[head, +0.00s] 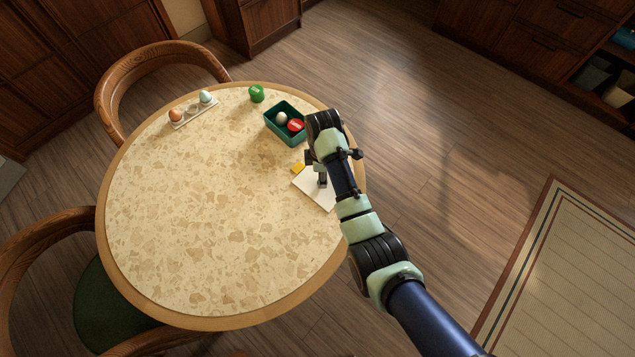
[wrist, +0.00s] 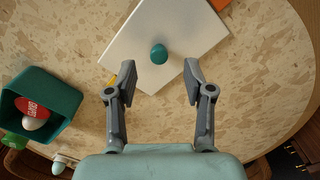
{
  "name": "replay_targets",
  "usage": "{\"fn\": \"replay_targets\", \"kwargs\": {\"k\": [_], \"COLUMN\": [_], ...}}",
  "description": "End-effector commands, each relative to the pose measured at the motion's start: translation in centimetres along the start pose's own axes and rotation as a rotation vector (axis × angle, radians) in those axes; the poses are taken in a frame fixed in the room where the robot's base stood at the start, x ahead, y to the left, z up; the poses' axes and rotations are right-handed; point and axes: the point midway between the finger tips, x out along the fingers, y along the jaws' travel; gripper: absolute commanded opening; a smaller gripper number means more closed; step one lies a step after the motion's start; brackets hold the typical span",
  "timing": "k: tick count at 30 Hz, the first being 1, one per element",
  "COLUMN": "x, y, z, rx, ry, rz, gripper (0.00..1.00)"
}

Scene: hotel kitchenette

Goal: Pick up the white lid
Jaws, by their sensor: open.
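The white lid (wrist: 200,35) is a flat white square with a teal, egg-shaped knob (wrist: 159,54) near its middle. It lies on the round table near the right edge, and it also shows in the head view (head: 318,194), partly hidden by my arm. My gripper (wrist: 160,74) is open and empty above the lid. In the wrist view the knob lies between the line of the two fingertips, slightly beyond them. I cannot tell the exact height of the fingers over the lid. In the head view the gripper (head: 321,180) is mostly covered by my wrist.
A yellow piece (head: 298,168) sits at the lid's edge, and an orange piece (wrist: 219,4) at another edge. A green box (head: 272,123) with a red item and a pale item stands close by. Beyond are a green container (head: 257,94) and an egg holder (head: 195,115). The left tabletop is clear.

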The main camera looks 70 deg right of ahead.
Motion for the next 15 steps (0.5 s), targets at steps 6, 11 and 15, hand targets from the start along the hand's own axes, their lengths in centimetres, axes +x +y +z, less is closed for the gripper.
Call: {"fn": "replay_targets", "kwargs": {"k": [6,11,15], "x": [3.0,5.1,5.0], "y": [0.0,0.1,0.1], "z": [0.1,0.1,0.1], "rx": [0.000,0.000,0.000], "ry": [0.000,0.000,0.001], "rz": [-0.001,0.001,0.002], "gripper": [0.52,0.52,0.52]}}
